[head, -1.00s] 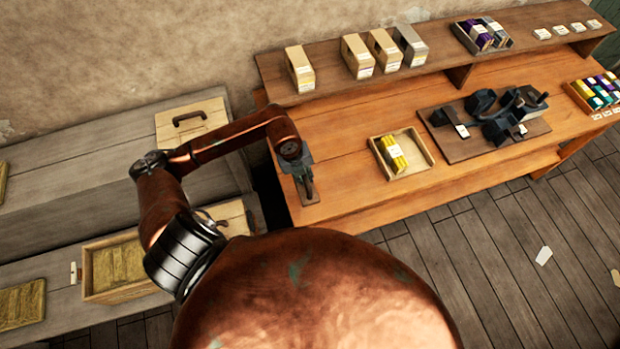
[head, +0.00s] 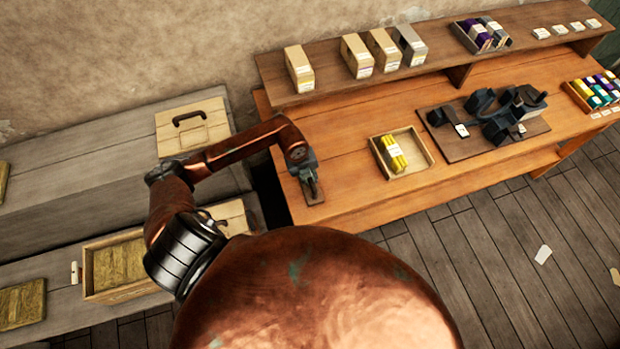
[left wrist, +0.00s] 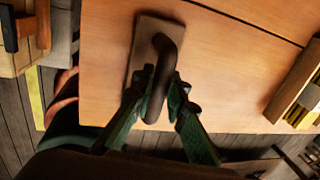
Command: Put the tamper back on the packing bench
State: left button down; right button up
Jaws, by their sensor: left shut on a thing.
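The tamper is a flat brownish plate with a dark curved handle; in the head view its plate (head: 316,200) shows under my left gripper (head: 309,184), over the left end of the packing bench (head: 345,130). In the left wrist view, the tamper plate (left wrist: 143,45) lies flat over the bench top (left wrist: 225,65), near the bench edge. My left gripper (left wrist: 163,88) has its two fingers shut around the handle. I cannot tell whether the plate touches the bench. My right gripper is not in view.
A tray (head: 428,160) with yellow packs sits right of the tamper. A dark press (head: 495,120) stands farther right. A shelf (head: 330,90) with boxes runs along the back. Bench top between tamper and tray is clear. A grey counter (head: 80,150) lies left, across a gap.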

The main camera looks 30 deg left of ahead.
aim_at(304, 187)
pick_arm(q)
jog(key=c, duration=1.9)
grip_release()
jog(key=shift+c, duration=0.2)
notch_tip(304, 187, up, 12)
jog(key=s+a, duration=0.1)
jog(key=s, duration=0.1)
jog(key=shift+a, duration=0.3)
jog(key=shift+d, duration=0.1)
